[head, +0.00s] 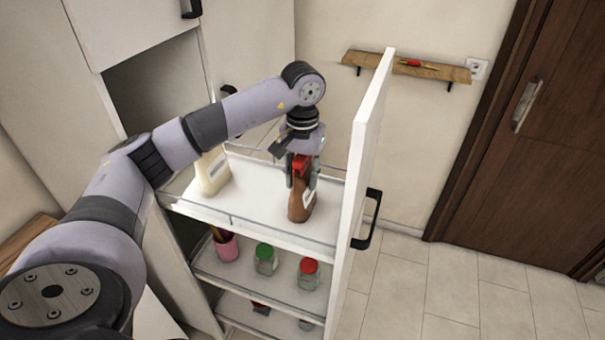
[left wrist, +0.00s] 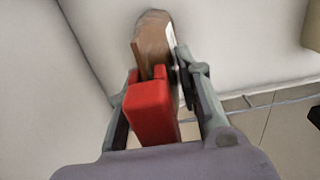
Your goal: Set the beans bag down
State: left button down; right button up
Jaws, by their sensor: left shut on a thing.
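My left gripper (head: 302,182) is shut on a brown container with a red top (head: 300,206), above the right part of the white top shelf (head: 255,192) of a pull-out unit. The container looks more like a bottle than a bag, and I see no other thing that is plainly a beans bag. It is close to upright. Its base is at or just above the shelf; I cannot tell if it touches. In the left wrist view the red top (left wrist: 150,108) sits between the fingers, with the brown body (left wrist: 152,35) beyond. My right gripper is not in view.
A cream bottle (head: 211,173) stands on the same shelf to the left. The tall white front panel (head: 364,170) rises close on the right. A thin rail edges the shelf. Lower shelves hold a pink cup (head: 226,247) and jars with green (head: 264,252) and red (head: 308,266) lids.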

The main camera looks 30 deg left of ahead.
aim_at(303, 158)
pick_arm(q)
jog(key=c, duration=1.6)
grip_release()
jog(key=o, duration=0.4)
jog(key=shift+o, duration=0.2)
notch_tip(303, 158, up, 5)
jog(key=shift+r+b, duration=0.1)
jog(key=shift+b, duration=0.8)
notch_tip(303, 158, up, 7)
jog(key=shift+p, duration=0.35)
